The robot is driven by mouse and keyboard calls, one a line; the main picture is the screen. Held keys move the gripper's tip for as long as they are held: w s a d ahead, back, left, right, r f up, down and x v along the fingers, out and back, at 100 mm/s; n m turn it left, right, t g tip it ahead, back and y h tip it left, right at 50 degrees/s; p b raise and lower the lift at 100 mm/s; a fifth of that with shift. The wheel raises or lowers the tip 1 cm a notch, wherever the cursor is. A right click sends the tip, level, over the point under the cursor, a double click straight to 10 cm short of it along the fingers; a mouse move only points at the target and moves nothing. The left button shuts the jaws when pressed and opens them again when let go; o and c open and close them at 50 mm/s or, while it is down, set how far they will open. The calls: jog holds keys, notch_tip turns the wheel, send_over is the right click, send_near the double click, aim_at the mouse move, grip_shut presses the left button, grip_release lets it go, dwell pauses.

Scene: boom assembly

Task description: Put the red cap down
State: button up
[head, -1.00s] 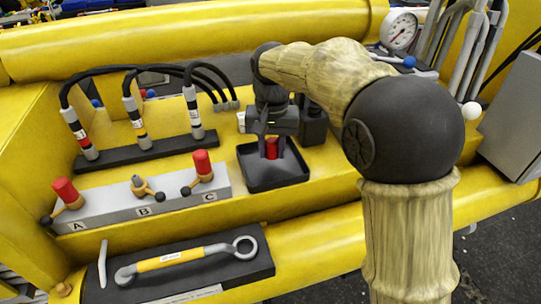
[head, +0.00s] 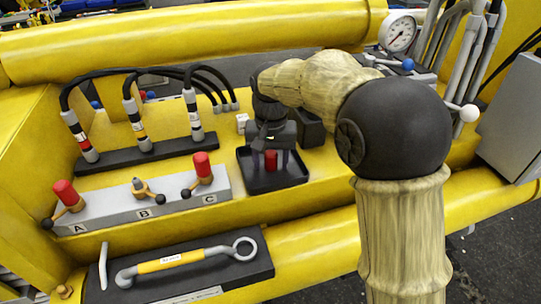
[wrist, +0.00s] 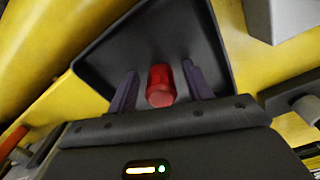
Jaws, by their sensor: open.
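The red cap (head: 271,160) stands in the black square tray (head: 278,184), and it also shows in the wrist view (wrist: 160,86). My gripper (head: 271,158) is over the tray, with its fingers open on either side of the cap. In the wrist view, my gripper's two purple fingers (wrist: 157,88) show a gap on both sides of the cap. The cap's lower end is hard to make out, but it appears to rest on the tray floor.
A grey block marked A, B, C (head: 140,206) stands left of the tray. Red caps sit on ports A (head: 65,192) and C (head: 202,164); port B (head: 139,187) is bare. A wrench (head: 185,260) lies in front. Hoses (head: 129,108) stand behind the block.

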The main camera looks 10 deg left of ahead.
aim_at(271, 155)
notch_tip(271, 155, up, 12)
jog(key=b, duration=0.1)
jog(key=shift+r, duration=0.15)
dwell(0.3)
dwell(0.5)
